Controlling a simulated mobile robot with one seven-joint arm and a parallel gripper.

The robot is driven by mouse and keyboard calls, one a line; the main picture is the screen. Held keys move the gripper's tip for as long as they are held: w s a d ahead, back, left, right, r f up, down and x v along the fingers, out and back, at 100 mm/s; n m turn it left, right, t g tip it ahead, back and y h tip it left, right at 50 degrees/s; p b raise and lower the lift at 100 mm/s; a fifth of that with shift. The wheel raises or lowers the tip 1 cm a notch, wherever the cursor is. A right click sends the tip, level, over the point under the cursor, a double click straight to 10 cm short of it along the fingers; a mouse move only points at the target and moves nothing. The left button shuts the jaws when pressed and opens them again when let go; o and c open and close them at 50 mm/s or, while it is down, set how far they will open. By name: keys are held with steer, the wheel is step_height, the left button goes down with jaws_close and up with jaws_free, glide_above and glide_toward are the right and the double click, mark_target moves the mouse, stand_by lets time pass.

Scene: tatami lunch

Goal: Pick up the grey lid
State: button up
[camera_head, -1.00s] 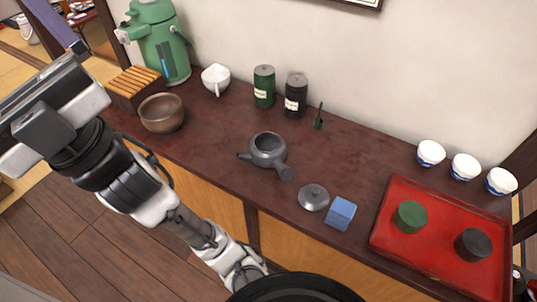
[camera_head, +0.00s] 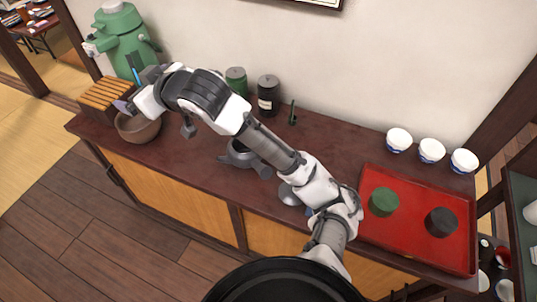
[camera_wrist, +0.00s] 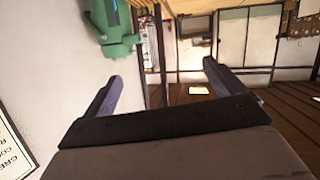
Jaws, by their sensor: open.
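The grey lid (camera_head: 287,194) lies on the dark sideboard (camera_head: 200,178), partly hidden behind my arm. The grey teapot (camera_head: 238,157) stands to its left, also partly covered by my arm. My gripper (camera_head: 126,106) is at the far left of the head view, by the brown bowl (camera_head: 140,128) and well away from the lid. In the wrist view my gripper (camera_wrist: 160,86) is open, with nothing between its two fingers. The lid does not show in the wrist view.
The green air pot (camera_head: 124,40) and slatted wooden box (camera_head: 104,94) are close to my gripper. Green (camera_head: 237,80) and black (camera_head: 268,95) canisters stand behind my arm. The red tray (camera_head: 400,237) holds a green and a black canister lid. White cups (camera_head: 431,150) stand behind it.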

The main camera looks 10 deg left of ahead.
steer(key=w+d+f+m+g+h+p, duration=0.1)
steer(key=w+d+f+m+h, duration=0.25)
steer(key=d+f+h, duration=0.6)
steer(key=s+d+f+m+g+h+p, duration=0.1)
steer(key=s+d+f+g, duration=0.15)
steer(key=d, duration=0.95)
steer(key=s+d+f+m+g+h, duration=0.1)
steer(key=d+f+m+g+h, duration=0.2)
steer(key=d, duration=0.8)
steer(key=shift+n+y, duration=0.45)
steer(key=shift+n, duration=0.1)
steer(key=f, duration=0.8)
steer(key=shift+s+d+f, duration=0.3)
steer(key=shift+f+b, duration=0.3)
steer(key=shift+f, duration=2.7)
steer(key=c, duration=1.3)
